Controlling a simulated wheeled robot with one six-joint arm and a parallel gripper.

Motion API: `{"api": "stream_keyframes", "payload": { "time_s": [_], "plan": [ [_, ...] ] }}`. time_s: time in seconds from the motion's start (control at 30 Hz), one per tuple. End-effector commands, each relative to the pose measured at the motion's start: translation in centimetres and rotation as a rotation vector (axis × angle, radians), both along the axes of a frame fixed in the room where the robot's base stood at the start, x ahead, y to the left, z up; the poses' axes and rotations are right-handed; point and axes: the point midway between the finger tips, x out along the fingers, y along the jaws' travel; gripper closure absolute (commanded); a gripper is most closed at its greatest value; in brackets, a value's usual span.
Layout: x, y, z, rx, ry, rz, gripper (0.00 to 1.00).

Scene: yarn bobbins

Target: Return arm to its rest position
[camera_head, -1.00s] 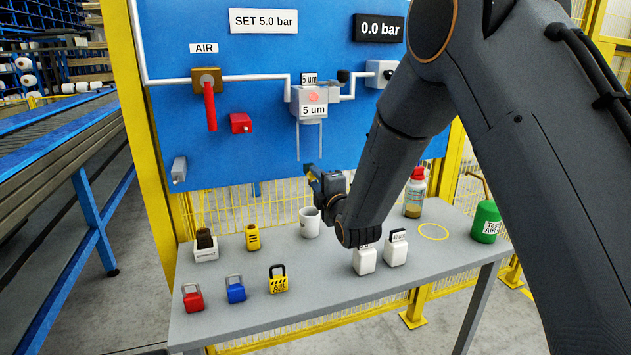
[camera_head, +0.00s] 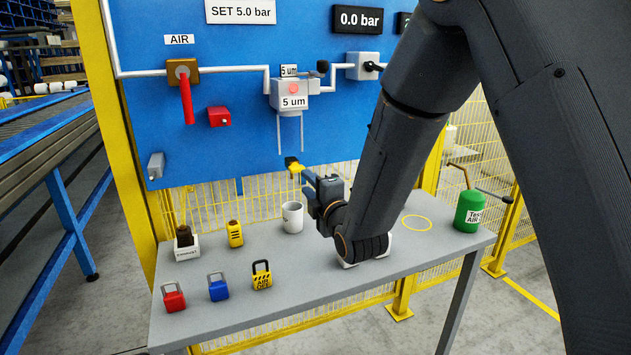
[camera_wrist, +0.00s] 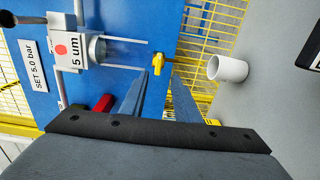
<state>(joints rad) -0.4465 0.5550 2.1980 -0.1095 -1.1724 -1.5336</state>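My arm reaches down from the upper right of the head view, bent, with its wrist low over the grey table (camera_head: 225,315). My gripper (camera_head: 306,176) points toward the blue panel (camera_head: 230,145), above and behind the white mug (camera_head: 292,217). In the wrist view the two fingers (camera_wrist: 159,88) stand apart with nothing held between them. A small yellow fitting (camera_wrist: 158,62) shows beyond the fingertips; in the head view it is at the panel's lower edge. The mug is to the right of the fingers in the wrist view (camera_wrist: 228,69).
The table holds a red padlock (camera_head: 174,299), blue padlock (camera_head: 218,289), yellow-black padlock (camera_head: 261,277), yellow device (camera_head: 235,235), white box (camera_head: 187,252) and green canister (camera_head: 469,212). A filter unit (camera_head: 292,101) and red-handled valve (camera_head: 187,100) are on the panel. My forearm hides part of the table.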

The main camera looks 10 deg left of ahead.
Motion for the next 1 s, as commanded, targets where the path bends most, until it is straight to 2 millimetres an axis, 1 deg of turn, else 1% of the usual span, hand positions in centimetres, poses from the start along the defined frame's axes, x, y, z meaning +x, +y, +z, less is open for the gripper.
{"api": "stream_keyframes", "payload": {
  "time_s": [0.07,0.13,0.17,0.23,0.27,0.3,0.37,0.43,0.47,0.5,0.57,0.6,0.67,0.7,0.77,0.8,0.9,1.0],
  "plan": [
    [0.2,-1.3,-0.4,0.015,0.055,-0.022,0.71],
    [0.3,-3.2,-1.3,0.044,0.154,-0.059,0.71],
    [0.3,-4.3,-1.9,0.060,0.209,-0.082,0.71],
    [-0.1,-7.3,-3.4,0.111,0.358,-0.152,0.71],
    [-0.4,-8.6,-4.1,0.138,0.425,-0.186,0.71],
    [-1.0,-10.5,-5.0,0.173,0.514,-0.239,0.71],
    [-2.2,-13.2,-6.3,0.230,0.639,-0.319,0.71],
    [-4.1,-16.3,-7.8,0.300,0.782,-0.425,0.71],
    [-5.1,-17.6,-8.4,0.333,0.841,-0.474,0.71],
    [-6.5,-19.4,-9.1,0.378,0.921,-0.546,0.71],
    [-9.0,-21.9,-10.1,0.452,1.037,-0.663,0.71],
    [-10.9,-23.6,-10.8,0.501,1.111,-0.746,0.71],
    [-14.0,-25.8,-11.5,0.576,1.213,-0.877,0.71],
    [-16.1,-27.2,-11.9,0.624,1.275,-0.966,0.71],
    [-19.4,-28.8,-12.3,0.695,1.360,-1.097,0.71],
    [-21.4,-29.7,-12.5,0.740,1.406,-1.183,0.71],
    [-25.9,-31.4,-12.5,0.828,1.493,-1.371,0.71],
    [-28.9,-32.2,-12.4,0.884,1.542,-1.504,0.71]
  ]
}}
